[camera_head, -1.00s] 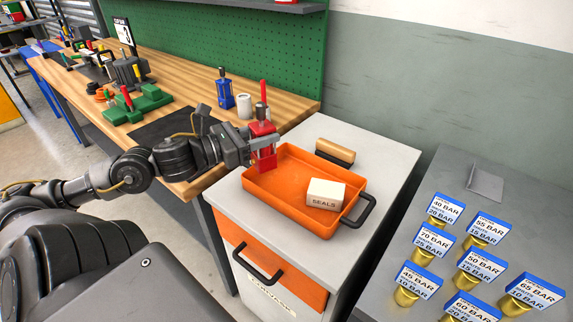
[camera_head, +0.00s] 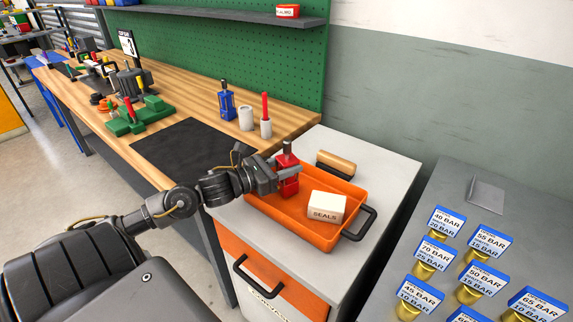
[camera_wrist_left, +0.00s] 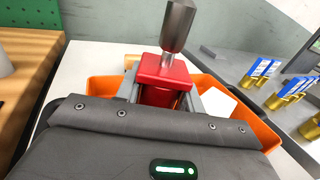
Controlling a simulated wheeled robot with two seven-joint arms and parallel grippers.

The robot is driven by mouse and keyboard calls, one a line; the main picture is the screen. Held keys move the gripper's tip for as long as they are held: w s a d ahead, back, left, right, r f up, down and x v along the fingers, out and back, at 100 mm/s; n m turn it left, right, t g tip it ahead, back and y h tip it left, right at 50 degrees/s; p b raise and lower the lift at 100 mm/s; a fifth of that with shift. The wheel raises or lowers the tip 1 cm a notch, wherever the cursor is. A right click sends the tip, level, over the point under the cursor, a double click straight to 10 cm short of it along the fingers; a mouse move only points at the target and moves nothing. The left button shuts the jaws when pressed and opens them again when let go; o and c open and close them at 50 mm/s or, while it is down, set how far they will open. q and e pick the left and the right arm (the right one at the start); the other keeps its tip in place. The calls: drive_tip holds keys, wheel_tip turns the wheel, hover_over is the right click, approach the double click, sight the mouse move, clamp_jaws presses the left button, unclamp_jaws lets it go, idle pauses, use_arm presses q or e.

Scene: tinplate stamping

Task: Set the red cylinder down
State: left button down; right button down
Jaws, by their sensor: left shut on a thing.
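The red cylinder (camera_head: 287,185) is a red block-like body with a grey metal rod on top. It stands upright in my left gripper (camera_head: 285,175), which is shut on it. In the head view it is over the left part of the orange tray (camera_head: 318,236); I cannot tell whether its base touches the tray floor. In the left wrist view the red cylinder (camera_wrist_left: 165,78) is between the fingers, with the orange tray (camera_wrist_left: 100,90) around and below. The gripper body hides its lower part. My right gripper is not in view.
A white seals box (camera_head: 326,207) lies in the tray beside the red cylinder. A wooden-topped roller-like thing (camera_head: 336,164) is behind the tray on the white cabinet top (camera_head: 385,160). A blue cylinder (camera_head: 227,101) and a white cup (camera_head: 245,118) stand on the bench. Brass pieces with labels are at right.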

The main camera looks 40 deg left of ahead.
use_arm(q)
drive_tip(key=shift+f, duration=0.2)
drive_tip(key=c, duration=0.9)
unclamp_jaws()
drive_tip(key=shift+s, duration=0.1)
drive_tip(key=shift+s, duration=0.1)
drive_tip(key=shift+s+a, duration=0.15)
drive_tip(key=shift+s, duration=0.15)
drive_tip(key=b+v, duration=0.1)
drive_tip(key=v, duration=1)
